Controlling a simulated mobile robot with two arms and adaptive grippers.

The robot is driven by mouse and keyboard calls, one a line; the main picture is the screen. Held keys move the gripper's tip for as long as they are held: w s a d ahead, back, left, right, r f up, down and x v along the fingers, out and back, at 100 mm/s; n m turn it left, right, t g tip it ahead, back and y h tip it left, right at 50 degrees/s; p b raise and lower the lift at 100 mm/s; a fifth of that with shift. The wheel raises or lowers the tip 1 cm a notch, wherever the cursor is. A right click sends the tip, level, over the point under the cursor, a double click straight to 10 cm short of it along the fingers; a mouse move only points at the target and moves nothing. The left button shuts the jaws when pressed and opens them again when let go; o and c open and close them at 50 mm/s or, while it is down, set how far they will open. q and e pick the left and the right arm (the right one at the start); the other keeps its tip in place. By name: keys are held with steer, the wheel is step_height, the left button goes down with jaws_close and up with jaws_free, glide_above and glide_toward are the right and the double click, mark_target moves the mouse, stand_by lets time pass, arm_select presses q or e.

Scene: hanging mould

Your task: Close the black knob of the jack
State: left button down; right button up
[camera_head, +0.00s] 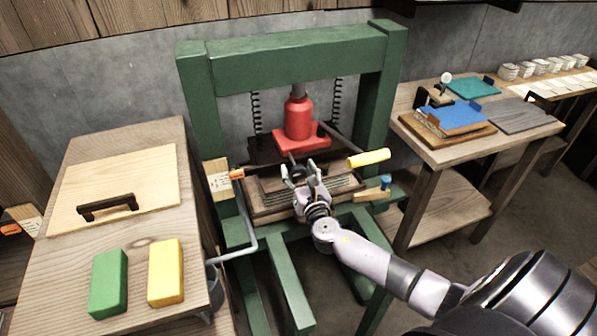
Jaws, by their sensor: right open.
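The red jack (299,118) stands upright on a red base inside the green press frame. A dark round part, which looks like the black knob (298,172), shows below the jack's front edge. My right gripper (299,174) comes in from the lower right and is open, with its fingers around or just in front of this dark part. I cannot tell whether they touch it. The gripper partly hides the knob. A lever with a yellow handle (369,158) slants out to the right of the jack. My left gripper is out of view.
The green frame's posts (203,115) stand on both sides of the jack, with coil springs hanging behind. A wooden table (58,268) at left holds green and yellow blocks. A table at right holds a blue item (457,118). A blue-topped wooden piece (372,192) sits right of the gripper.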

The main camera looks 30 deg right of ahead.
steer(key=shift+c, duration=0.4)
steer(key=c, duration=1.1)
steer(key=shift+f+m, duration=0.1)
steer(key=shift+m, duration=0.2)
steer(key=m+b, duration=0.1)
steer(key=m, duration=0.2)
steer(key=shift+b, duration=0.3)
steer(key=m+b, duration=0.1)
steer(key=m, duration=0.8)
steer(key=shift+g, duration=0.3)
steer(key=m, duration=0.4)
steer(key=shift+m+y, duration=0.4)
